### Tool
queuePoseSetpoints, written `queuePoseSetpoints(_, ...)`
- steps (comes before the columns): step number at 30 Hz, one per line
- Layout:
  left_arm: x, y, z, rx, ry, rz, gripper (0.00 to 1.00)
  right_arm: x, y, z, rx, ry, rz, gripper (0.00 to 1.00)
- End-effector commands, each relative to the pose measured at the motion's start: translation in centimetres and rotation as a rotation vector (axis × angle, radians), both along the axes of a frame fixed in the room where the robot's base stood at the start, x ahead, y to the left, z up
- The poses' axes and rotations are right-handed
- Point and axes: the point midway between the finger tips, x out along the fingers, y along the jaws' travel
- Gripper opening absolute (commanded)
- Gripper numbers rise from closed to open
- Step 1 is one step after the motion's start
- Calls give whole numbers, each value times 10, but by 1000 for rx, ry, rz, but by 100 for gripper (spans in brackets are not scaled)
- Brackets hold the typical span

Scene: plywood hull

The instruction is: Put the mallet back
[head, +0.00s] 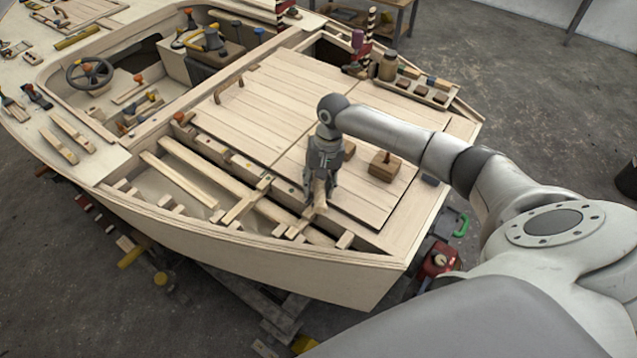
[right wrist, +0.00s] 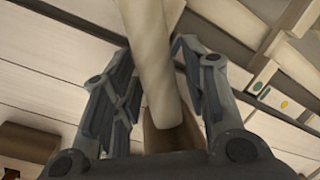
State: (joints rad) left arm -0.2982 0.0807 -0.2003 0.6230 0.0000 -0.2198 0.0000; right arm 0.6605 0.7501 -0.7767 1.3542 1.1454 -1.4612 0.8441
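My right gripper (head: 321,190) points down over the front edge of the planked deck, beside the open framed bay of the hull. Its two fingers (right wrist: 160,85) close around a pale, rounded wooden piece, which looks like part of the mallet (right wrist: 152,50). A brown wooden part shows behind the lower end of the pale piece, close to the palm. In the head view the mallet (head: 320,197) is mostly hidden by the gripper, with a pale bit showing at the fingertips. I cannot tell whether it touches the hull. My left gripper is not in view.
A brown block with a knob (head: 385,166) sits on the deck right of the gripper, with another brown block nearer it. A tray of small items (head: 424,92) and a jar (head: 388,67) stand at the deck's back right. The deck's middle is clear.

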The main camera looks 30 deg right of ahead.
Motion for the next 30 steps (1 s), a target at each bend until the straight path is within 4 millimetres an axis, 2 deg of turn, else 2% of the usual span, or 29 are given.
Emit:
queuePoseSetpoints(9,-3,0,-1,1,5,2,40,-1,0,-1,-1,3,0,48)
queuePoseSetpoints(13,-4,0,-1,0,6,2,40,0,-2,7,-1,1,-1,48)
queuePoseSetpoints(17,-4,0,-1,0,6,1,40,1,-6,28,-2,-1,0,48)
queuePoseSetpoints(24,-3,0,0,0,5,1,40,3,-16,80,-1,-3,-1,48)
queuePoseSetpoints(30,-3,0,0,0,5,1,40,3,-21,108,-1,-2,0,48)
